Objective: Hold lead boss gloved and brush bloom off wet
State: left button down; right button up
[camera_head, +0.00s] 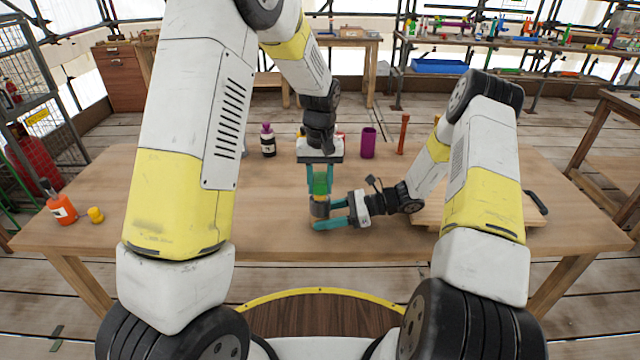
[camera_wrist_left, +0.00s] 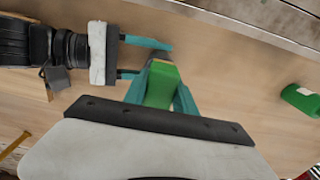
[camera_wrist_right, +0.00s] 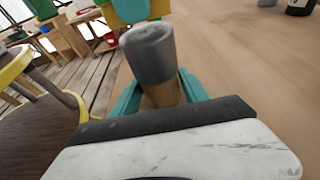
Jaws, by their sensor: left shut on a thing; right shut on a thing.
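My left gripper (camera_head: 320,190) points down over the middle of the workbench (camera_head: 230,235). It is shut on a green block-like handle (camera_wrist_left: 162,85), apparently the brush; its bristles are not clear. My right gripper (camera_head: 335,218) comes in from the right, low over the bench. It is shut on a short cylinder, grey above and tan below, which seems to be the lead boss (camera_wrist_right: 150,52); it also shows in the head view (camera_head: 320,210). The green handle is right by the grey end. I cannot tell whether they touch. No glove is clearly visible.
An orange bottle (camera_head: 62,209) and a yellow piece (camera_head: 96,214) stand at the left. A dark bottle (camera_head: 267,142), a purple cup (camera_head: 368,142) and a red tool (camera_head: 403,133) stand behind the grippers. A wooden board (camera_head: 510,214) lies at the right, partly hidden by my arm.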

pick_arm(q)
jog(key=shift+f, duration=0.6)
dwell(0.6)
jog(key=shift+w, duration=0.1)
